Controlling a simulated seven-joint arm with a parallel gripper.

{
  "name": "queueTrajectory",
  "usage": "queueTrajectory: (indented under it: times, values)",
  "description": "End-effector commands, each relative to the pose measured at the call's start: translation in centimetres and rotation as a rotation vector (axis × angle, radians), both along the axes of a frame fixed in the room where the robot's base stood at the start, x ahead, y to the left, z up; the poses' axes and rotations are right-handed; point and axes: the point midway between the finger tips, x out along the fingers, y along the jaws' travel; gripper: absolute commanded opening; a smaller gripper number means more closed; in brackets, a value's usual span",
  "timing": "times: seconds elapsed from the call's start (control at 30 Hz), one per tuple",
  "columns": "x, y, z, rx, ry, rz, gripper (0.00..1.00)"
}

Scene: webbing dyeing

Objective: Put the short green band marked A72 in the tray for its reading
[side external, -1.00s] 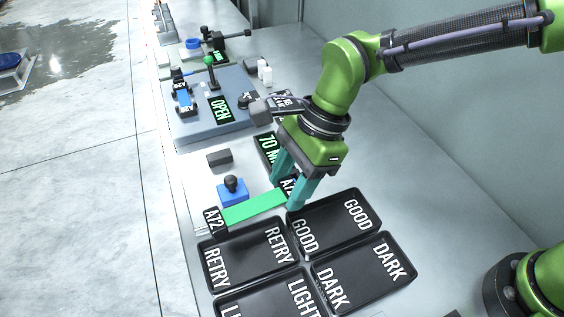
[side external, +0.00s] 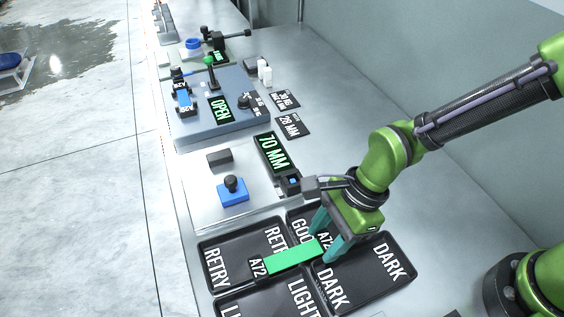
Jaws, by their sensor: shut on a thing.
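The short green band (side external: 296,257) has a black end tag marked A72 at each end. My gripper (side external: 331,250) is shut on the band near its right-hand tag. The band is over the place where the trays meet, with its left tag near the RETRY and LIGHT trays. I cannot tell how high it is above them. The GOOD tray (side external: 294,215) is largely hidden behind my gripper. The RETRY tray (side external: 212,254) is at the left, the DARK tray (side external: 390,283) at the right, and the LIGHT tray (side external: 262,306) is cut off at the bottom.
A display (side external: 272,157) reads 70 MM. A blue block with a black knob (side external: 233,191) and a dark block (side external: 219,158) stand on the plate. A grey-blue station (side external: 217,103) with an OPEN display is farther back. Plates including one marked 28 MM (side external: 292,126) lie beside it.

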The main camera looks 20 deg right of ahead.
Motion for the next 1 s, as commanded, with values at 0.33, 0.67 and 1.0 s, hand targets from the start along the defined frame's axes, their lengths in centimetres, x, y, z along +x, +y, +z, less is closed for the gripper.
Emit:
queueTrajectory:
  times: [0.33, 0.67, 1.0]
  values:
    - [4.6, 5.7, -0.7, 0.0, 0.0, 0.0, 0.12]
    - [5.4, 6.7, -2.5, -0.004, 0.005, -0.001, 0.12]
    - [5.5, 6.8, -4.3, 0.0, 0.0, 0.001, 0.12]
